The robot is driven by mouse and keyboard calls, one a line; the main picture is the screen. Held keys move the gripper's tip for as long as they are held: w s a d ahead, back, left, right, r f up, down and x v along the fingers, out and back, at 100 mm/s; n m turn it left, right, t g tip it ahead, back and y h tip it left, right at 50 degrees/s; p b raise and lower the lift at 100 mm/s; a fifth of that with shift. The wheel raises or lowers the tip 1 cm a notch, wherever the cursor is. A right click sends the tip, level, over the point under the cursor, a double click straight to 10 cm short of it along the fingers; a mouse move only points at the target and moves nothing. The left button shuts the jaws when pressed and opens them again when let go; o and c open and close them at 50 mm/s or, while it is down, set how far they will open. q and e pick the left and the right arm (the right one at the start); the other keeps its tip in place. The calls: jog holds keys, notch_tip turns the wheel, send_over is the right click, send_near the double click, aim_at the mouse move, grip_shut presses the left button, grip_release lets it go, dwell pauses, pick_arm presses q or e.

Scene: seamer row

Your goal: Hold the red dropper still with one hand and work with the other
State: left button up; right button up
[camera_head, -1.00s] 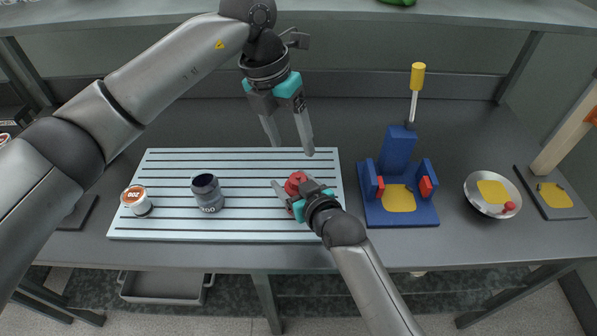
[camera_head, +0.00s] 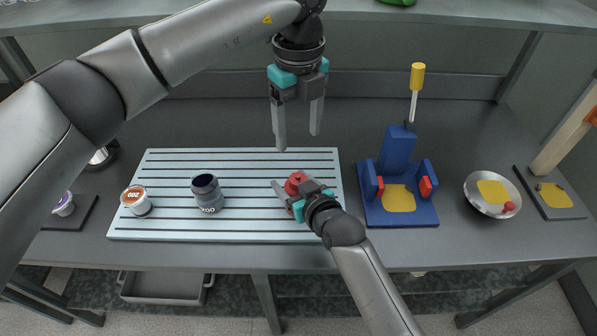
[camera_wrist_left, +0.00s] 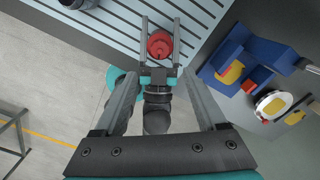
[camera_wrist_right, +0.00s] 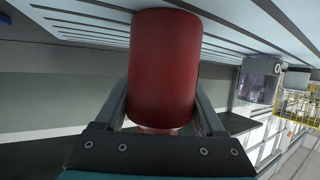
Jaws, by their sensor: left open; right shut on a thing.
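The red dropper (camera_head: 294,182) stands on the right part of the slatted light board. My right gripper (camera_head: 289,192) is shut on it, one finger on each side. In the right wrist view the red dropper (camera_wrist_right: 163,70) fills the space between the fingers. My left gripper (camera_head: 298,138) is open and empty above and behind the dropper, fingers pointing down. In the left wrist view the dropper (camera_wrist_left: 160,45) lies ahead between the open fingers. The dropper's lower part is hidden in the head view.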

aim_at(298, 179)
pick_arm(q)
notch_tip(298, 179, down, 12)
jog(key=shift+r, duration=0.2)
jog(key=shift+c, duration=0.2)
grip_shut()
dwell(0.5)
